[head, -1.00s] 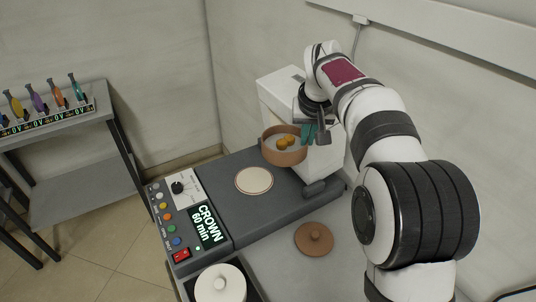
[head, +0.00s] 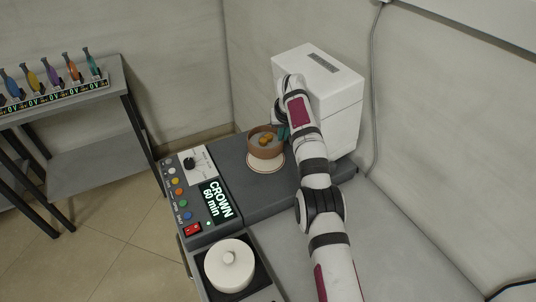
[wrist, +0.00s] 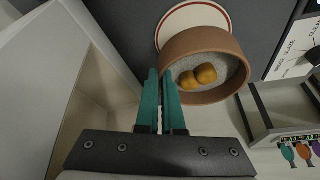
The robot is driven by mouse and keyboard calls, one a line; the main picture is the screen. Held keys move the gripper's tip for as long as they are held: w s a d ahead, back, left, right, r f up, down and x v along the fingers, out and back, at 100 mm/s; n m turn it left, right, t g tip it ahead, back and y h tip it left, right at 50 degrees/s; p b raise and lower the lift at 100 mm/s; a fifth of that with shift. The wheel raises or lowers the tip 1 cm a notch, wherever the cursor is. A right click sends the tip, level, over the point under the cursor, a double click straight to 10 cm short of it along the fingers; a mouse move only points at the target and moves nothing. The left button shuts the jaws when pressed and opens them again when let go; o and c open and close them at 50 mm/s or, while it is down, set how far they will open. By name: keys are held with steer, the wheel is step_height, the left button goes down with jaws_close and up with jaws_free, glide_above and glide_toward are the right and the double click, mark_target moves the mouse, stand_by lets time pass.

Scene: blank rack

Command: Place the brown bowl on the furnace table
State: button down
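The brown bowl (head: 261,151) holds several orange-brown lumps on a grey bed. It appears upright. My gripper (head: 282,131) is shut on its rim from the back right; in the wrist view the teal fingertips (wrist: 161,76) pinch the wall of the bowl (wrist: 222,92). The round cream furnace table (head: 264,167) with a red ring lies on the dark grey deck. The bowl covers its back part in the head view, and its edge (wrist: 190,18) shows past the bowl in the wrist view. I cannot tell whether the bowl touches it.
The white furnace box (head: 335,90) stands behind and right of my gripper; its open hollow (wrist: 105,95) shows in the wrist view. A control panel (head: 200,195) is left of the deck. A white lidded pot (head: 230,268) sits in front. A shelf (head: 85,95) with colored tools stands left.

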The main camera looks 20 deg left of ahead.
mark_target(282, 146)
steer(key=shift+f, duration=2.3)
steer(key=c, duration=1.1)
jaws_free()
steer(key=shift+f, duration=0.1)
steer(key=shift+o, duration=0.2)
